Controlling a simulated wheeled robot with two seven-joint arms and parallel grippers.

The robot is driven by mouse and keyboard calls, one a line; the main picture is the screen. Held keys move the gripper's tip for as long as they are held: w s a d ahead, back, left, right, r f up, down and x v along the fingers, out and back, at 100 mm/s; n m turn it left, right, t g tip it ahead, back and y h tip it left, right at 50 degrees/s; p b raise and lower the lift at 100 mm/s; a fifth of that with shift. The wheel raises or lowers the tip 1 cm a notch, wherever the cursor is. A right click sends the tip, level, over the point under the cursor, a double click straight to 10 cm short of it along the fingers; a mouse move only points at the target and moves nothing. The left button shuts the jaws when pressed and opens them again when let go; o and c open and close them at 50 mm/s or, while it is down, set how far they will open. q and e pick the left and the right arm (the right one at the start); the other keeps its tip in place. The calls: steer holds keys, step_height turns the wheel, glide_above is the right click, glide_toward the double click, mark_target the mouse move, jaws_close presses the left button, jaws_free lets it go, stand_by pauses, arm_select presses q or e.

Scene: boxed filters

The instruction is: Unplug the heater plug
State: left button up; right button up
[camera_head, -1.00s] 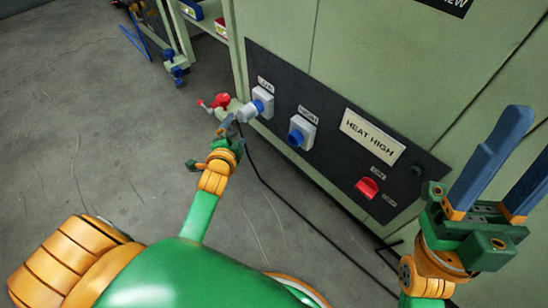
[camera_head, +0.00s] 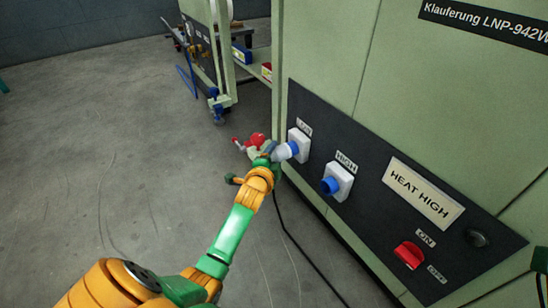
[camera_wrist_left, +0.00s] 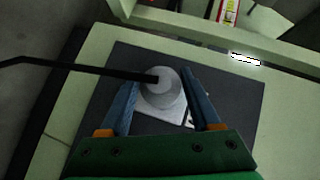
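The heater plug (camera_head: 281,153) is a pale grey-white plug seated at the upper left socket (camera_head: 299,145), labelled LOW, in the dark control panel. In the left wrist view the plug (camera_wrist_left: 161,90) shows end-on, with a black cable running left from it. My left gripper (camera_head: 266,160) is at the plug. Its two blue fingers (camera_wrist_left: 163,100) stand on either side of the plug, with narrow gaps seeming to show. Contact is hard to judge.
A second socket with a blue centre (camera_head: 336,181), labelled HIGH, sits right of the plug. A HEAT HIGH sign (camera_head: 423,192) and a red switch (camera_head: 409,255) are further right. A red part (camera_head: 257,139) shows just behind my left gripper. The grey floor at left is clear.

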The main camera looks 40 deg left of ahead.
arm_select(q)
jaws_close()
steer(key=shift+s+a+p, duration=0.35)
steer(key=shift+s+p, duration=0.3)
steer(key=shift+s, duration=0.2)
steer(key=shift+s+a+p, duration=0.35)
steer(key=shift+s+p, duration=0.25)
steer(key=shift+s, duration=0.3)
steer(key=shift+s+a+p, duration=0.35)
steer(key=shift+s+p, duration=0.3)
steer(key=shift+s, duration=0.2)
steer(key=shift+s, duration=0.1)
steer(key=s+a+p, duration=0.3)
steer(key=s, duration=0.5)
steer(key=shift+a+p, duration=0.2)
steer(key=shift+p, duration=0.2)
